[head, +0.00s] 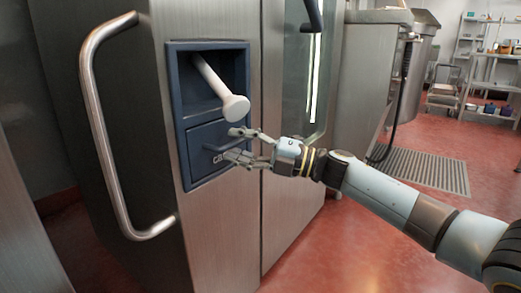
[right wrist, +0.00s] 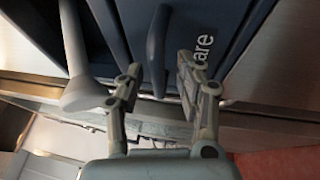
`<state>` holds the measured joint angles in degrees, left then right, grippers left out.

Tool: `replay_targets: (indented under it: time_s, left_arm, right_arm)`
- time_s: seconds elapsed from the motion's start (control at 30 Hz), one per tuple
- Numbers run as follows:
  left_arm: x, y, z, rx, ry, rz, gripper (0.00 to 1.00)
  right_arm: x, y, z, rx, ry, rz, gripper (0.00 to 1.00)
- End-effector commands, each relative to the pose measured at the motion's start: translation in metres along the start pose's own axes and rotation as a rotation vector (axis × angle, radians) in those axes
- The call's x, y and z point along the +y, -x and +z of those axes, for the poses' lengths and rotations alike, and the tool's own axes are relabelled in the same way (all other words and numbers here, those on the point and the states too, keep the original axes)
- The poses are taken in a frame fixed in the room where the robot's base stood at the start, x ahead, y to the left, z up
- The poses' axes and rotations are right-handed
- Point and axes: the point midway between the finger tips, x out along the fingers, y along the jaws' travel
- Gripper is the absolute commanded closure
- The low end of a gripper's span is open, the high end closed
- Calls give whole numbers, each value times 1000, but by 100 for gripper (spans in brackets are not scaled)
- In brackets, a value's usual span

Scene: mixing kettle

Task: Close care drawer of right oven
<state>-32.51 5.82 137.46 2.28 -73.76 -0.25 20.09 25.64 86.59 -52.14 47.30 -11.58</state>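The dark blue care drawer (head: 203,142) is the lower part of a blue panel on the steel oven front. I cannot tell whether its front stands out from the panel. Its lettering (right wrist: 203,40) and a blue upright handle (right wrist: 157,45) show in the right wrist view. My right gripper (head: 231,144) is open in front of the drawer, its fingers covering part of the label. In the right wrist view my right gripper (right wrist: 157,75) has its two fingers apart, one on each side of the handle, with no clear grip on it. My left gripper is not in view.
A white rod with a round end (head: 236,107) juts from the recess (head: 184,68) above the drawer, close to my fingers. A large curved door handle (head: 92,100) is at the left. Red floor (head: 345,245) is open at the right, with a floor grate (head: 425,170).

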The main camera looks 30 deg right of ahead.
Motion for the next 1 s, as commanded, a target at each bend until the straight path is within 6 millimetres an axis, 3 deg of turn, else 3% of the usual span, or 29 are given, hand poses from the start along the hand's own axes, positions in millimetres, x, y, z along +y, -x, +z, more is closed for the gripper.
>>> replay_targets:
  time_s: [0.3,0.5,1.0]
  left_arm:
    - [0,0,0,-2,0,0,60]
    - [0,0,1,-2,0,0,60]
    - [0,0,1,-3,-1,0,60]
  right_arm:
    - [-2,71,0,1,-1,-7,64]
    - [-1,99,0,1,-2,-3,64]
    - [0,106,0,0,-1,1,64]
